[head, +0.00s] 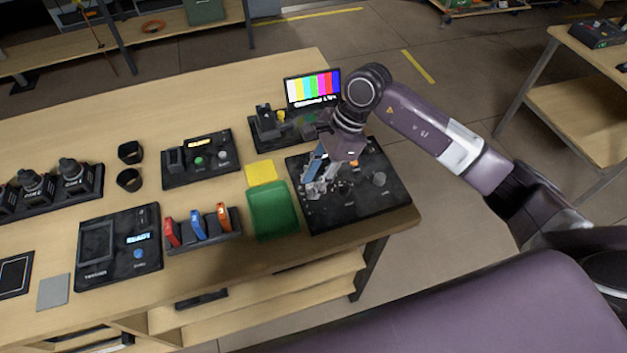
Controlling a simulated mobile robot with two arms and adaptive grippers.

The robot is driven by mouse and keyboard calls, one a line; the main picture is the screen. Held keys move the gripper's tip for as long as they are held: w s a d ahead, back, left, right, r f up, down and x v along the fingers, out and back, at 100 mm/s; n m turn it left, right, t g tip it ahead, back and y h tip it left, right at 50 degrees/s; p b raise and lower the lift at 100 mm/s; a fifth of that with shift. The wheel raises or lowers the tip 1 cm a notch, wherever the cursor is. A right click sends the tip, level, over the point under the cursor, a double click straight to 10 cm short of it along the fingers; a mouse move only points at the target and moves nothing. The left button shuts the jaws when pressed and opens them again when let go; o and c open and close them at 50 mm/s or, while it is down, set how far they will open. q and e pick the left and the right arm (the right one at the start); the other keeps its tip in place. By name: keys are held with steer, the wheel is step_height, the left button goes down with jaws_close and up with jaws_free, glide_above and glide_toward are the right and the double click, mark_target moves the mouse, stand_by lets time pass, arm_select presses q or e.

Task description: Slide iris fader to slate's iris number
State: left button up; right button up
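A black control panel (345,210) lies at the right end of the wooden table, with a round knob on its right part. My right gripper (318,187) is low over the left part of this panel and covers much of it. I cannot make out the iris fader, and I cannot tell whether the fingers touch anything or are open or shut. A small monitor (313,88) behind the panel shows colour bars, with a line of white text too small to read surely. I cannot pick out a separate slate. My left gripper is not in view.
A green tray (287,211) and a yellow note (261,172) are left of the panel. A rack (207,240) holds red, blue and orange pieces. A button box (200,158) and a device with a lit display (119,245) stand farther left. The table's front edge is close to the panel.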

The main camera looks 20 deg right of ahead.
steer(key=shift+d+r, duration=0.1)
steer(key=shift+r, duration=0.1)
steer(key=v, duration=1.1)
steer(key=shift+r, duration=0.3)
